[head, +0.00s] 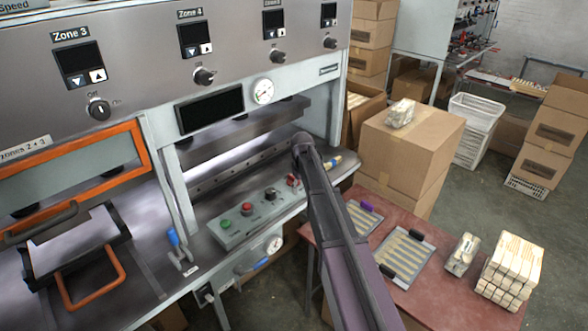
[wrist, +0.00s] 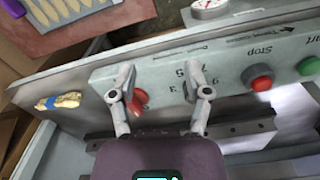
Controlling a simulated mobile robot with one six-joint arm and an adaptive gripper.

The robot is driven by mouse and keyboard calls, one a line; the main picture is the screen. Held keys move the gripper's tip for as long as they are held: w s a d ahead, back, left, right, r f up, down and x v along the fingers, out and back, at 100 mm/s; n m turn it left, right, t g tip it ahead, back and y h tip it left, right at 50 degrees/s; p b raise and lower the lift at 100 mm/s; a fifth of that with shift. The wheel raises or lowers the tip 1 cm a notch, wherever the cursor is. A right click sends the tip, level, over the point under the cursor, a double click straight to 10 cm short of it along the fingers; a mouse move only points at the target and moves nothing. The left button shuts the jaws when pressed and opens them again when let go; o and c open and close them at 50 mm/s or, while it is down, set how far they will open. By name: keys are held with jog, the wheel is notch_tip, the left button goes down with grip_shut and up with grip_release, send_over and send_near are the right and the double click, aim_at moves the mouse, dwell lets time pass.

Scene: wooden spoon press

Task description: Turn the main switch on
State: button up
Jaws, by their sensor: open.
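A red switch (wrist: 138,103), which seems to be the main switch, sits on the pale green control panel (wrist: 232,62). My gripper (wrist: 160,76) is open over the panel in the wrist view. Its left finger overlaps part of the red switch, and its right finger lies right of it, over printed numbers. I cannot tell whether a finger touches the switch. In the head view the red switch (head: 292,180) shows at the panel's right end, beside my arm, and my fingers are hidden. The switch's setting is not readable.
A red stop button (wrist: 260,80) and a green button (wrist: 308,66) sit right of my gripper in the wrist view. A pressure gauge (wrist: 210,8) is at the top. A wooden-handled tool (wrist: 58,101) lies left of the panel. The press opening (head: 235,155) is behind the panel.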

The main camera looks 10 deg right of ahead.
aim_at(293, 179)
jog(key=w+r+n+p, duration=0.1)
jog(key=w+r+p, duration=0.1)
jog(key=w, duration=0.6)
jog(key=w+r+n+p, duration=0.1)
jog(key=w+r, duration=0.3)
jog(key=w, duration=0.4)
jog(key=shift+w+n+p, duration=0.3)
jog(key=shift+p, duration=0.55)
jog(key=shift+d+f, duration=0.1)
jog(key=shift+f, duration=0.05)
notch_tip(293, 179, down, 14)
jog(key=b, duration=1.3)
jog(key=shift+r+b, duration=0.2)
jog(key=shift+b, duration=0.2)
jog(key=shift+c, duration=0.2)
grip_shut()
